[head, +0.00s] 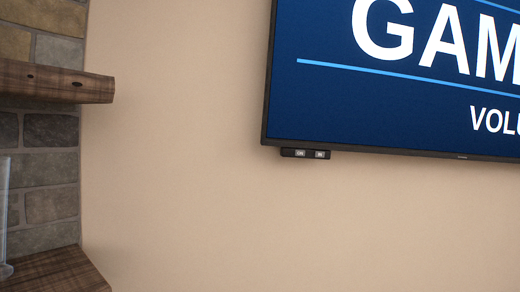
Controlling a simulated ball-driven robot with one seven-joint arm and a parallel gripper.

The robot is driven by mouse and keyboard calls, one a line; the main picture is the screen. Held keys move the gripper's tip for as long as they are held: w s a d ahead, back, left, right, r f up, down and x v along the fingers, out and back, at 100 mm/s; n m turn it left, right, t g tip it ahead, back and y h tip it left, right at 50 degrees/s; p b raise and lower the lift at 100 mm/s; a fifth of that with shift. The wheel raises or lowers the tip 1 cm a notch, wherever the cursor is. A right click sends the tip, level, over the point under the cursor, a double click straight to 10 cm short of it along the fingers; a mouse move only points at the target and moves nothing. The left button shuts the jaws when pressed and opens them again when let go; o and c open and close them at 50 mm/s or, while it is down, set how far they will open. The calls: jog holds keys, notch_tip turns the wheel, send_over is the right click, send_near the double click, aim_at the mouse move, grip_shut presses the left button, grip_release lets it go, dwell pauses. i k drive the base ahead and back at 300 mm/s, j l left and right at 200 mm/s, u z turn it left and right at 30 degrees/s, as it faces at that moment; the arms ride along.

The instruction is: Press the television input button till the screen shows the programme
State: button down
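The television (390,110) hangs on the beige wall at the upper right, cut off by the top and right edges. Its screen is lit dark blue with large white letters "GAM", a light blue line, and smaller letters "VOLU". A small black button panel (306,153) sits under the television's lower left corner. It carries two light buttons: the left one (300,153) seems to read "ON" and the right one (320,154) seems to read "IN", both tiny. My gripper is not in view.
A stone wall (48,150) stands at the left with a thick wooden shelf (60,82) sticking out. A lower wooden ledge (55,272) holds a clear glass (4,220) at the left edge. The wall between is bare.

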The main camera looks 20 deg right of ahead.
aim_at(317, 154)
jog(key=i+l+u, duration=0.1)
jog(key=i+l, duration=0.35)
jog(key=l, duration=0.2)
jog(key=i+l+u, duration=0.15)
jog(key=i+l, duration=0.3)
jog(key=l, duration=0.3)
jog(key=i+l+u, duration=0.15)
jog(key=i+l, duration=0.1)
jog(key=l, duration=0.1)
